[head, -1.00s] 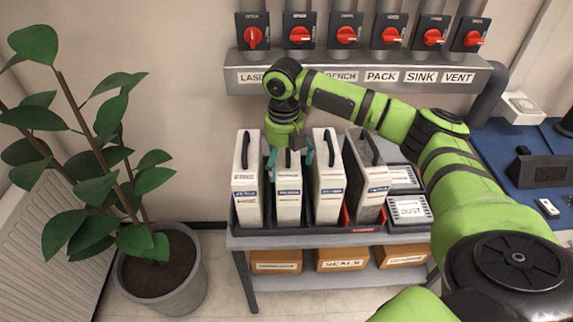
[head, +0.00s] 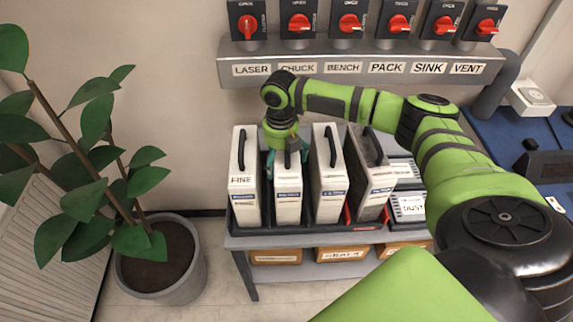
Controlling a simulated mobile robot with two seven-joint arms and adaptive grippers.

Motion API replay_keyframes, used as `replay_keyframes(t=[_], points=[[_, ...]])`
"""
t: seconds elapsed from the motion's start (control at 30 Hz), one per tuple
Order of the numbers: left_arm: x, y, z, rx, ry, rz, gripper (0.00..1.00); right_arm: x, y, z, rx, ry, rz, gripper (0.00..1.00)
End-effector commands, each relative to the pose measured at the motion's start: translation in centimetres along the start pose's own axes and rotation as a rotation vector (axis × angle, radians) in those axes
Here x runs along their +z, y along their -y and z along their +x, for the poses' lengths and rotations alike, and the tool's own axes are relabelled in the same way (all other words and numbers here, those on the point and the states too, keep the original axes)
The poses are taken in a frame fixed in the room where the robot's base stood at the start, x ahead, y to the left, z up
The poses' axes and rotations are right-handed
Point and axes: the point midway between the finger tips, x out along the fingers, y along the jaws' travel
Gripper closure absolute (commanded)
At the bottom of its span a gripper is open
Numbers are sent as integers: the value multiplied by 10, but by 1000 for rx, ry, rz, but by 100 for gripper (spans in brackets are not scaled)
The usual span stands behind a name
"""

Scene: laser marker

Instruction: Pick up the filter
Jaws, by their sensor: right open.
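Several white box-shaped filters with black top handles stand in a row in a dark tray (head: 300,235) on the shelf unit. The left one, marked FINE (head: 243,190), is upright. The second filter (head: 288,200) is directly under my right gripper (head: 286,160). That gripper points down and is open, with teal fingers on either side of the second filter's top; its handle is mostly hidden, and I cannot tell whether the fingers touch. The third filter (head: 328,185) stands to its right. The fourth filter (head: 370,180) is greyer and tilted. My left gripper is not in view.
A potted plant (head: 160,265) stands left of the shelf. Red-knobbed switches (head: 297,24) sit above a labelled rail (head: 350,68) behind the arm. A box marked DUST (head: 410,206) lies right of the filters. Brown boxes (head: 341,254) are on the lower shelf.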

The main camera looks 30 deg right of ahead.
Motion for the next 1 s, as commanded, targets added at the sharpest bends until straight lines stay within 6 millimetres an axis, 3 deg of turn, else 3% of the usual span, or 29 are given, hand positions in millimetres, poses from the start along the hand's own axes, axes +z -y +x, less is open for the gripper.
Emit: replay_keyframes(t=[0.2,0.23,0.4,0.73,1.0], points=[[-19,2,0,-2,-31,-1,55,0,0,2,0,0,0,0],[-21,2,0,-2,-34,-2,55,0,0,2,0,0,0,4],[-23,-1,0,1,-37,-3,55,0,0,2,-1,0,0,68],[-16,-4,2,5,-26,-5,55,1,0,-5,2,4,0,69],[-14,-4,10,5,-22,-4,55,2,-1,-50,5,7,0,69]])
